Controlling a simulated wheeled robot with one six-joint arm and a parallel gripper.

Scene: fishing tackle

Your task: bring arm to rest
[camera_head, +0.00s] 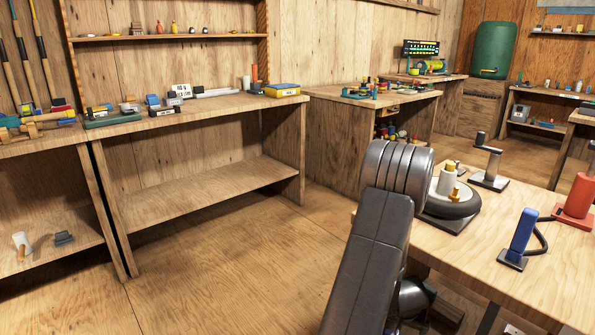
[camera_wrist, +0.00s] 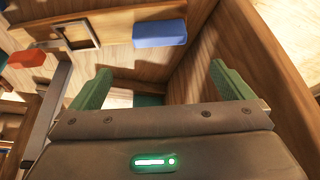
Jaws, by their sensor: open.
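My arm (camera_head: 370,255) rises in the lower middle of the head view, and its upper links are folded at a rounded joint beside the right-hand workbench. My gripper (camera_wrist: 155,85) shows in the wrist view with its two green fingers spread wide apart and nothing between them. The gripper itself is hidden in the head view. Beyond the fingers the wrist view shows wooden surfaces and a blue block-like thing (camera_wrist: 160,33).
The right workbench (camera_head: 465,268) carries a round dark-based device (camera_head: 450,205), a crank stand (camera_head: 489,165), a blue upright holder (camera_head: 520,238) and a red one (camera_head: 576,200). A long bench (camera_head: 200,112) with small tackle stands at left. The wooden floor (camera_head: 235,255) between is clear.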

